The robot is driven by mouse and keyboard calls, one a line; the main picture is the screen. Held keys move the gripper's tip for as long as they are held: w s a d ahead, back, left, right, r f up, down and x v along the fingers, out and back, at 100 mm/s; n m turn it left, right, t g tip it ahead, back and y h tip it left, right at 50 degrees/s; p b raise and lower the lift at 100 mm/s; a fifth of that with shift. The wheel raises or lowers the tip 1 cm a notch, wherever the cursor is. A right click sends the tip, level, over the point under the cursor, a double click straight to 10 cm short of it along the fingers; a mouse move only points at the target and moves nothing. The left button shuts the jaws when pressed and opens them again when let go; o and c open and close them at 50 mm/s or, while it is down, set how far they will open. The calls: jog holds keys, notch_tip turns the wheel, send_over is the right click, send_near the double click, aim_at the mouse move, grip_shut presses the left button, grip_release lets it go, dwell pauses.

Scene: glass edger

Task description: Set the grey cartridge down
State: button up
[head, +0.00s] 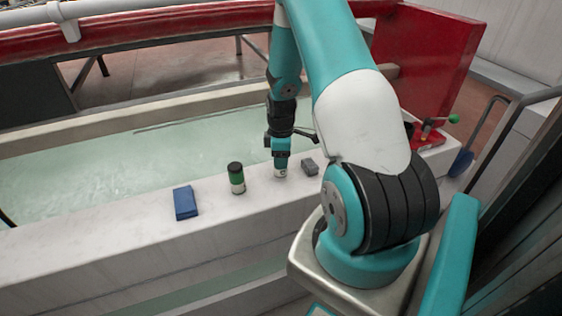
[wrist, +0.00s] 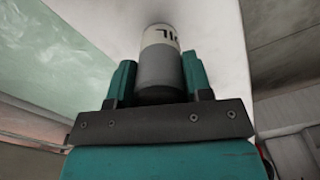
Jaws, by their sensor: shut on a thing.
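The grey cartridge (wrist: 160,68) is a cylinder with a grey body and a white band bearing dark lettering. My gripper (wrist: 158,82) is shut on it, with a teal finger on each side. In the head view my gripper (head: 281,160) is low over the white ledge, and the white end of the cartridge (head: 280,173) shows below the fingers. That end is at or very close to the ledge top; I cannot tell whether it touches.
On the white ledge (head: 130,225), a green cartridge with a dark cap (head: 237,180) and a blue box (head: 185,203) stand to the left. A small dark grey block (head: 310,167) is close on the right. Behind lies a water trough (head: 90,170).

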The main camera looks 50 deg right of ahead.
jog(key=shift+f, duration=0.8)
jog(key=shift+f, duration=0.1)
jog(key=o, duration=0.9)
